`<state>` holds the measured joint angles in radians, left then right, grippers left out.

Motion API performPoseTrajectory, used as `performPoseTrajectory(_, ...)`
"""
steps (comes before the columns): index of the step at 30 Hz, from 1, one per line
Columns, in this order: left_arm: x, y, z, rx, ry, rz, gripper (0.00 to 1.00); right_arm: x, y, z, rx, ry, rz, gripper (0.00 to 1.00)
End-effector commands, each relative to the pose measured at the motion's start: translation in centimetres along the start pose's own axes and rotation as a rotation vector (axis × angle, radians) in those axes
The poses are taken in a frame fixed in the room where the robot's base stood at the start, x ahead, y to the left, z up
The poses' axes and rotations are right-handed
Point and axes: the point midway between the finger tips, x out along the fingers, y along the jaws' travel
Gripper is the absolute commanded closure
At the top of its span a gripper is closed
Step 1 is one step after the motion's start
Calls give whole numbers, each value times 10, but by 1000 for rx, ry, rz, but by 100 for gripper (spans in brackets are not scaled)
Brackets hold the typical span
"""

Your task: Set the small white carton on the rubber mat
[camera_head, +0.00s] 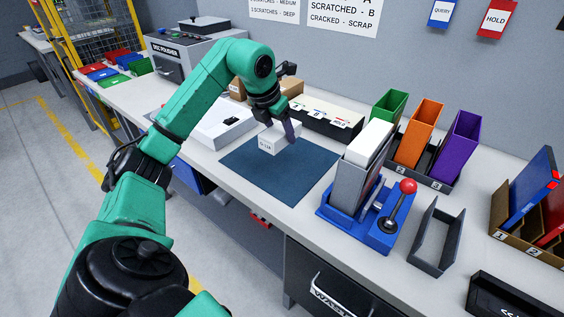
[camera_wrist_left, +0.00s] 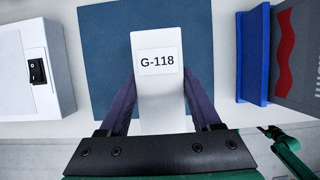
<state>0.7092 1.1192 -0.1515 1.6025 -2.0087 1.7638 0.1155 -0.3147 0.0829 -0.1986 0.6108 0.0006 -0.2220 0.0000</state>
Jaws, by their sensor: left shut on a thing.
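The small white carton (camera_head: 281,140) has a label reading G-118, which shows clearly in the left wrist view (camera_wrist_left: 158,85). My left gripper (camera_head: 284,126) is shut on the carton, with one dark finger on each side of it. The carton is over the back part of the dark blue rubber mat (camera_head: 270,178). I cannot tell whether its underside touches the mat. The mat also shows around the carton in the left wrist view (camera_wrist_left: 107,60). A green arm part with a dark end (camera_wrist_left: 272,133) shows at the lower right there, its jaws unclear.
A blue fixture with a red-knobbed lever (camera_head: 406,187) stands right of the mat. A white box with a black switch (camera_head: 222,124) is on its left. A black bin row (camera_head: 322,122) stands behind. Green, orange and purple bins (camera_head: 459,145) stand back right. The mat's front is clear.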

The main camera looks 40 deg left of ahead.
Motion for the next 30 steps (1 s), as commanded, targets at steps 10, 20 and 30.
performPoseTrajectory(10,72,-1,-30,-1,3,-3,96,6,2,-22,-1,36,3,34)
performPoseTrajectory(20,88,0,-36,0,-2,-1,96,6,-2,-18,0,31,-2,34)
performPoseTrajectory(30,88,0,-36,0,-1,-1,6,6,-2,-15,-1,26,-3,34)
